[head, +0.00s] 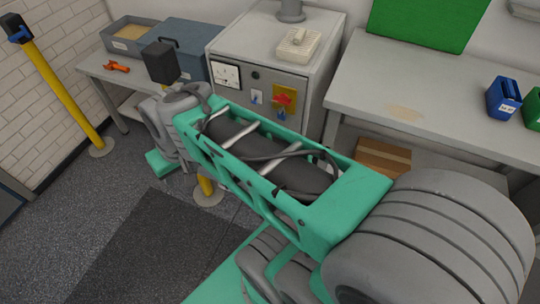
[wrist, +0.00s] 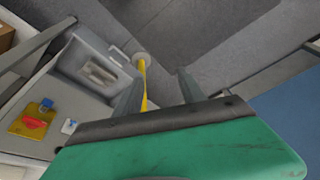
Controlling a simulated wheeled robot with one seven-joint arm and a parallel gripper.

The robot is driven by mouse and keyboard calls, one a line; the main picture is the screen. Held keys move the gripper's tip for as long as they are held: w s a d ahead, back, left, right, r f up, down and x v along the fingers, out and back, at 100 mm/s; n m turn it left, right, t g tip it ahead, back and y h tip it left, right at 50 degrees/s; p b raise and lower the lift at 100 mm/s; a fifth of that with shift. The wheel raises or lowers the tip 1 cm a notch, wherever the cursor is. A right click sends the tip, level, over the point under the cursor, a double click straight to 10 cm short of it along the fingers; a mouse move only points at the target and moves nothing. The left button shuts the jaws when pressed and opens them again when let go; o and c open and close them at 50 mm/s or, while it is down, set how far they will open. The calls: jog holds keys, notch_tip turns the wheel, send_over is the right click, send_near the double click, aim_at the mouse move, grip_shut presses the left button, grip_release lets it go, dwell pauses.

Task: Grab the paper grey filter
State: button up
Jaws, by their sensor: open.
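A small grey ridged block (wrist: 100,75), which looks like the paper grey filter, lies in a pale tray or recess low at the front of the grey cabinet (wrist: 52,98) in the wrist view. My arm covers that spot in the head view. A cream, ridged piece (head: 298,45) lies on top of the cabinet (head: 262,38) in the head view. My gripper (wrist: 158,88) is open and empty. Its two dark fingers point toward the floor, right of the grey block and apart from it. The fingers cannot be made out in the head view.
A yellow post (wrist: 143,78) stands close to the cabinet, showing between my fingers. A table (head: 440,95) with blue (head: 503,98) and green bins is at right. A grey-topped bench with a blue box (head: 170,45) and an orange tool (head: 116,67) is at left. Floor is clear at lower left.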

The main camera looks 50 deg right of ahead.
jog(key=w+d+f+m+t+y+b, duration=0.1)
jog(key=w+d+f+m+y+b, duration=0.2)
jog(key=w+d+f+m+b, duration=1.1)
jog(key=d+f+m+t+y+b, duration=0.1)
jog(key=d+f+m+t+b, duration=0.35)
jog(key=d+f, duration=0.75)
jog(key=s+d+f+m+t+b, duration=0.2)
jog(key=s+d+f+m, duration=0.25)
jog(key=d+m, duration=0.2)
jog(key=s+d+f+m+t+b, duration=0.2)
jog(key=s+d+f+m, duration=0.1)
jog(key=d+f+m, duration=0.3)
jog(key=x, duration=0.3)
jog(key=b+x, duration=0.1)
jog(key=x, duration=0.2)
jog(key=r+b+x, duration=0.1)
jog(key=x, duration=0.3)
jog(key=shift+w+r, duration=0.1)
jog(key=shift+w, duration=0.6)
jog(key=shift+c, duration=0.6)
